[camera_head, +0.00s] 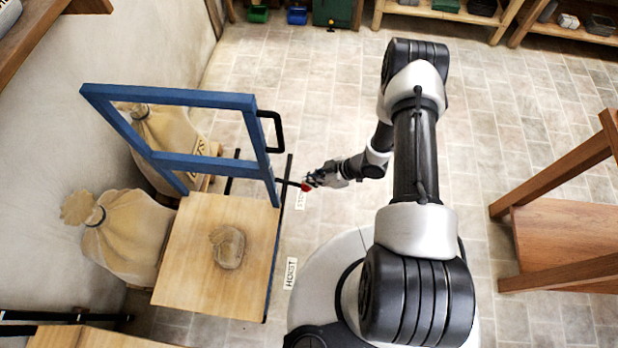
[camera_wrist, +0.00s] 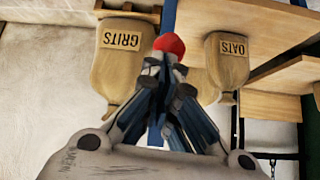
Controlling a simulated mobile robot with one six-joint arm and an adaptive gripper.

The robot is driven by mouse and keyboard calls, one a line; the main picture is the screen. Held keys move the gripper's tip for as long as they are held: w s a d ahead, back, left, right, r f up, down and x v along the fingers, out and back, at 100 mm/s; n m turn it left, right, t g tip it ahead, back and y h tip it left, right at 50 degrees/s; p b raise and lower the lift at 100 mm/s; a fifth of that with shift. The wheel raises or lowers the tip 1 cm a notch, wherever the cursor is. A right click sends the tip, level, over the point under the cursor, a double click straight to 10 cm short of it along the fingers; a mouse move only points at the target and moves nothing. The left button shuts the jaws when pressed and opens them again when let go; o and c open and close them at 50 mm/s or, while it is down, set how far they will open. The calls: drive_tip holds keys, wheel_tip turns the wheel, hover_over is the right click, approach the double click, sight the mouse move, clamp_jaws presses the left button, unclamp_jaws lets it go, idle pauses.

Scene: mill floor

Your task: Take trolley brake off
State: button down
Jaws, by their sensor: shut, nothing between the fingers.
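The trolley has a blue upright frame (camera_head: 185,97) and a light wooden deck (camera_head: 195,260), left of centre in the head view. Its brake lever (camera_head: 289,182) is a dark bar reaching out to the right from the frame's foot and ending in a red knob (camera_head: 305,187). The knob also shows in the wrist view (camera_wrist: 169,43), just beyond my fingertips. My gripper (camera_head: 312,180) is shut and empty, with its fingertips (camera_wrist: 166,66) close together at the knob. I cannot tell whether they touch it.
A small sack (camera_head: 227,248) lies on the deck. Larger sacks (camera_head: 125,236) stand between trolley and wall; the wrist view shows a GRITS sack (camera_wrist: 122,65) and an OATS sack (camera_wrist: 228,75). A wooden stand (camera_head: 565,240) is at the right. Tiled floor (camera_head: 320,100) is clear beyond my gripper.

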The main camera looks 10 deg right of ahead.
drive_tip(key=shift+f+b, duration=0.9)
drive_tip(key=shift+f, duration=0.7)
drive_tip(key=shift+s+f, duration=0.15)
drive_tip(key=shift+a, duration=0.1)
drive_tip(key=shift+a+r, duration=0.1)
drive_tip(key=shift+r, duration=0.35)
drive_tip(key=r+p, duration=0.1)
drive_tip(key=w+r+p, duration=0.1)
drive_tip(key=r, duration=0.1)
drive_tip(key=shift+a, duration=0.15)
drive_tip(key=s+d+f+p, duration=0.1)
drive_tip(key=s+d, duration=0.2)
drive_tip(key=d, duration=0.6)
drive_tip(key=shift+s+d+f+p, duration=0.25)
drive_tip(key=shift+s+f+p, duration=0.05)
drive_tip(key=shift+f+p, duration=0.1)
drive_tip(key=shift+r, duration=0.1)
